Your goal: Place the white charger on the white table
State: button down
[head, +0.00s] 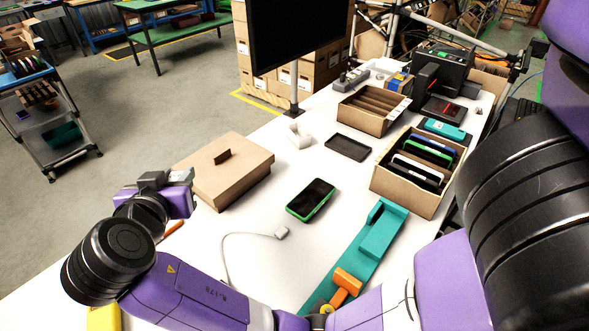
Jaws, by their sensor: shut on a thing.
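The white table (318,168) runs from the lower left to the upper right. My gripper (160,192) is at the table's left edge, at the end of my arm, left of and below the cardboard box. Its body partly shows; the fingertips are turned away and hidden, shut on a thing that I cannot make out. A thin white cable (226,262) with a small plug end (281,232) lies on the table and runs down behind my arm. I cannot tell whether it belongs to the white charger, and no charger body shows clearly.
A closed cardboard box (225,172), green-edged phone (311,200), black tray (348,147) and teal fixture (372,240) with an orange clamp (346,285) occupy the table. Cartons (410,190) hold devices at right. A monitor (295,35) stands behind. Bare tabletop surrounds the phone.

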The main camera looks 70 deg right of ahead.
aim_at(205, 244)
notch_tip(205, 244, down, 20)
jog(key=shift+p, duration=0.5)
jog(key=shift+f, duration=0.1)
jog(key=c, duration=1.5)
grip_release()
jog(key=shift+f, duration=0.1)
jog(key=o, duration=0.4)
jog(key=shift+o, duration=0.2)
jog(key=shift+r, duration=0.25)
jog(key=shift+a, duration=0.35)
jog(key=b+v, duration=0.1)
jog(key=v, duration=1)
jog(key=shift+s+a+r+b, duration=0.1)
jog(key=shift+s+b, duration=0.1)
jog(key=shift+b, duration=0.15)
